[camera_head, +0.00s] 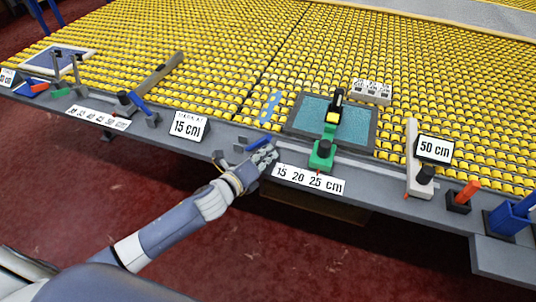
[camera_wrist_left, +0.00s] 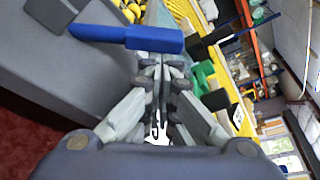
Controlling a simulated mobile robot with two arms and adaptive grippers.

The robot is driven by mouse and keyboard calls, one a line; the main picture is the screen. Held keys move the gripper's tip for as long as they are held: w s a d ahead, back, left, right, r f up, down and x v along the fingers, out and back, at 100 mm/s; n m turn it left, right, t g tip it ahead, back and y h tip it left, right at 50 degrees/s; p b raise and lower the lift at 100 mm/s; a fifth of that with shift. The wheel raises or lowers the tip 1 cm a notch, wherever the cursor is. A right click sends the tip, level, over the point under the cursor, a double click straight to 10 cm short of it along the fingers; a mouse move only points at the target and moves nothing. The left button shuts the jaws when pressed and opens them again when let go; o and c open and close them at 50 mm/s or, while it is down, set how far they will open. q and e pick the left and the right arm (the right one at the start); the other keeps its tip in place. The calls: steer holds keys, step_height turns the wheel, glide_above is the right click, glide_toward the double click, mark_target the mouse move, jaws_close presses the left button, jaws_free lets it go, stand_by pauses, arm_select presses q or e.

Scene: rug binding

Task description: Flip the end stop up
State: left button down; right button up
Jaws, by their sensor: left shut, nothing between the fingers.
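A blue bar (camera_head: 258,144), which looks like the end stop, lies low and nearly flat on the grey rail at the table's front edge, with a dark grey block at its left end. In the left wrist view the blue bar (camera_wrist_left: 130,38) stretches across just beyond the fingertips. My left gripper (camera_head: 266,155) is shut and empty, right beside the bar on its near side. In the left wrist view its fingers (camera_wrist_left: 160,64) meet just below the bar; I cannot tell whether they touch it. My right gripper is in neither view.
Right of the gripper stand a 15 20 25 cm label (camera_head: 308,179), a green clamp (camera_head: 321,155) and a teal mat (camera_head: 300,113). A 15 cm sign (camera_head: 187,126) and another blue bar (camera_head: 140,103) are to the left. Yellow rollers (camera_head: 400,60) cover the table behind.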

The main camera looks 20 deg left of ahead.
arm_select(q)
steer(key=shift+a+r+n+h, duration=0.15)
steer(key=shift+a+r+n, duration=0.25)
steer(key=shift+r, duration=0.15)
steer(key=shift+a+r+n+h, duration=0.15)
steer(key=shift+a+r+n, duration=0.15)
steer(key=shift+r+n, duration=0.15)
steer(key=a+r+n, duration=0.1)
steer(key=a+r+n+t, duration=0.1)
steer(key=n, duration=0.1)
steer(key=a+r+n+h, duration=0.1)
steer(key=a, duration=0.1)
steer(key=shift+w+a+r+n+t, duration=0.1)
steer(key=shift+n+t, duration=0.2)
steer(key=shift+n, duration=0.05)
steer(key=a+n+t+b, duration=0.3)
steer(key=a+n+b, duration=0.1)
steer(key=a+n, duration=0.5)
steer(key=shift+w+a+n+y, duration=0.15)
steer(key=shift+a+n+y, duration=0.25)
steer(key=shift+n, duration=0.5)
steer(key=shift+r, duration=0.1)
